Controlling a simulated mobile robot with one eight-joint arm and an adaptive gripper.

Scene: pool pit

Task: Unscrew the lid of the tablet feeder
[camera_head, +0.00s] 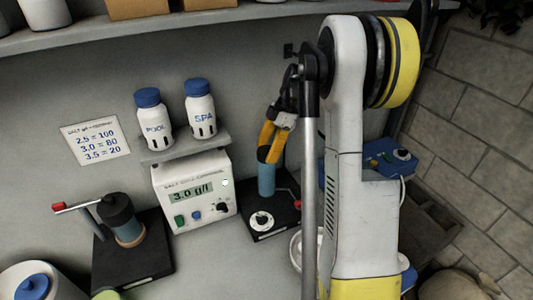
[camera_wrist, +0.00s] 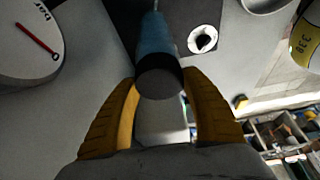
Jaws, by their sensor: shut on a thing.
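The tablet feeder is a blue upright cylinder (camera_head: 266,182) on a black base plate (camera_head: 285,216) right of the grey control box. In the wrist view the blue body (camera_wrist: 154,42) ends in a dark round lid with a grey top (camera_wrist: 160,84). My gripper (camera_wrist: 160,90) is shut on this lid, one finger on each side. The lid sits on the cylinder, with no gap visible between them.
A control box (camera_head: 195,190) reading "3.0 g/l" stands just left, below a shelf with POOL (camera_head: 154,122) and SPA (camera_head: 201,112) bottles. A black-capped unit with a red-tipped handle (camera_head: 120,218) stands farther left. A blue box (camera_head: 390,157) is behind my arm.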

